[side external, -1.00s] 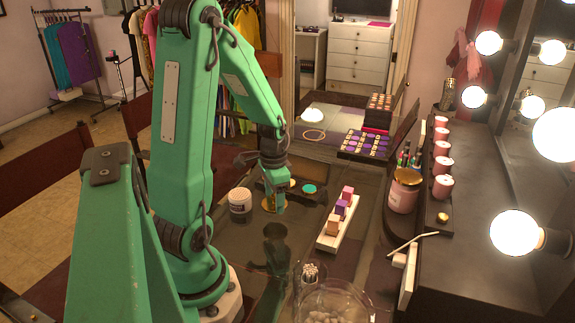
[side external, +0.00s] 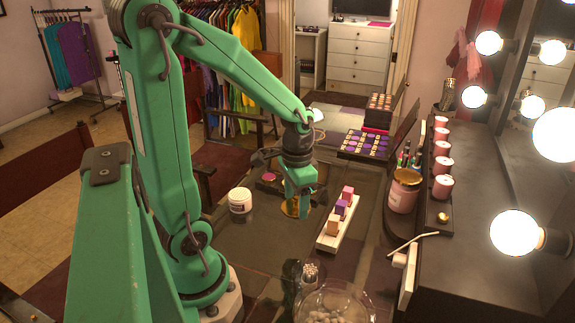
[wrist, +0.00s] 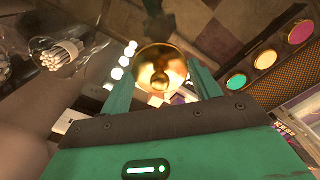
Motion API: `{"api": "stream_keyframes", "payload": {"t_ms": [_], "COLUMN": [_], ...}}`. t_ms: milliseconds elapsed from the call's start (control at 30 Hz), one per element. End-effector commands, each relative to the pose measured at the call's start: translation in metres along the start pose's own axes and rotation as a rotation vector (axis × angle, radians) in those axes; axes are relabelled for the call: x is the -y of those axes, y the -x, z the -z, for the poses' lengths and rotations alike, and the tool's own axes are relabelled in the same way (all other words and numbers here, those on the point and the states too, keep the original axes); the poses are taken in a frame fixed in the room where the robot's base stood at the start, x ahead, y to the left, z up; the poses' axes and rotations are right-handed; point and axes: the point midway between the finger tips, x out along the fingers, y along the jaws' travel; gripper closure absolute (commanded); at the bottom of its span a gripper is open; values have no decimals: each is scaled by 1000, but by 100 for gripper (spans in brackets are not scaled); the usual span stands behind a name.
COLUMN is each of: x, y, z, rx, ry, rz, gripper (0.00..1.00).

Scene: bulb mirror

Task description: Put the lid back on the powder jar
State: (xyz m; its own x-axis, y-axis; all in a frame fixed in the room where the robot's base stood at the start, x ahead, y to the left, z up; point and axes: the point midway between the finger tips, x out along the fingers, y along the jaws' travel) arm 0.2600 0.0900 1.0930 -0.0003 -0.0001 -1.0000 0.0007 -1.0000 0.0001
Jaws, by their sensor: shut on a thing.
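A round gold lid (wrist: 160,73) sits between the two green fingers of my gripper (wrist: 163,88) in the wrist view. In the side view the gold lid (side external: 290,208) shows beside the fingers of my gripper (side external: 304,208), above the dark table, partly hidden by them. My gripper is shut on it. A small white jar with a label (side external: 240,201) stands upright on the table, left of my gripper and apart from it. Its top looks pale and shows no gold lid. The jar is not clear in the wrist view.
A white block with several coloured cubes (side external: 335,232) is just right of my gripper. A glass bowl (side external: 335,305) and a holder of white-tipped sticks (wrist: 57,57) are at the front. A palette (wrist: 268,60) lies nearby.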

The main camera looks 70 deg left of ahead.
Motion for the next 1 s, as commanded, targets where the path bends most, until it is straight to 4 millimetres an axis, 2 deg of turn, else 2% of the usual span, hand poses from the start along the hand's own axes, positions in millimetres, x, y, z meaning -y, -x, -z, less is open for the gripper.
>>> {"api": "stream_keyframes", "payload": {"t_ms": [667,867,1000], "x": [2,17,35], "y": [0,1,2], "z": [0,-2,-5], "rx": [0,0,0], "ry": [7,45,96], "rz": [0,0,0], "gripper": [59,59,59]}}
